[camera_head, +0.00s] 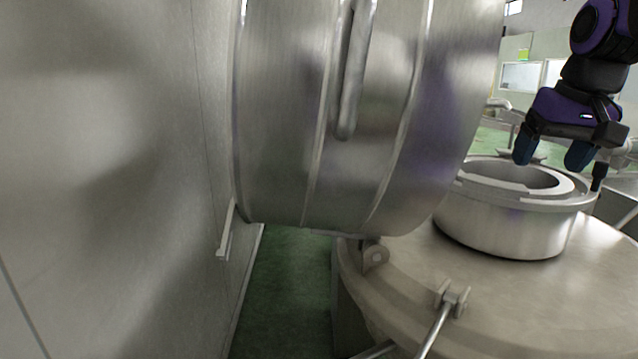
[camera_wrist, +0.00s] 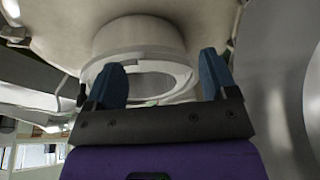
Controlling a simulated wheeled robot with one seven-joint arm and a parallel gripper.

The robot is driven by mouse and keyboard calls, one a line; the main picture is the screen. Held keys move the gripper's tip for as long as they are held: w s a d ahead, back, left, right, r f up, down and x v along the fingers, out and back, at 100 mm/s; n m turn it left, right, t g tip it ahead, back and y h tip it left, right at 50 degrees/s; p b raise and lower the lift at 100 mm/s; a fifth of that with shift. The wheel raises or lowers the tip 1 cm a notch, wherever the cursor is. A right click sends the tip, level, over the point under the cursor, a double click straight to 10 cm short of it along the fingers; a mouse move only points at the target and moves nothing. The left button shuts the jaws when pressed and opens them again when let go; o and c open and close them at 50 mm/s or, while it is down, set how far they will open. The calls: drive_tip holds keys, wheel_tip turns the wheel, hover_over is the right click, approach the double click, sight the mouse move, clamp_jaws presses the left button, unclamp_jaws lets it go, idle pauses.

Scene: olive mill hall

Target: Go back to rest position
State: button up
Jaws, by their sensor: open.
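My gripper (camera_head: 553,152) is at the upper right of the head view, pointing down, with its two blue fingers apart and nothing between them. It is at or just above the round metal opening (camera_head: 515,180) on top of the vessel; I cannot tell the exact gap. In the wrist view my gripper (camera_wrist: 163,80) shows both blue fingers spread, with the ring-shaped rim of the opening (camera_wrist: 185,80) behind them. The inside of the opening is mostly hidden.
A large steel drum (camera_head: 380,110) fills the middle of the head view. A steel wall (camera_head: 110,180) stands at the left. The domed vessel lid (camera_head: 420,270) has clamps and a rod (camera_head: 435,328) at its front edge. Green floor (camera_head: 285,290) shows in a narrow gap.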

drive_tip(key=s+a+f+t, duration=0.1)
drive_tip(key=s+a+f, duration=0.1)
drive_tip(key=s, duration=0.6)
drive_tip(key=s+a+f+n, duration=0.1)
drive_tip(key=s+a+f, duration=0.1)
drive_tip(key=s+f, duration=0.3)
drive_tip(key=shift+s+a+n+t, duration=0.3)
drive_tip(key=shift+s+t, duration=0.1)
drive_tip(key=shift+s, duration=1.25)
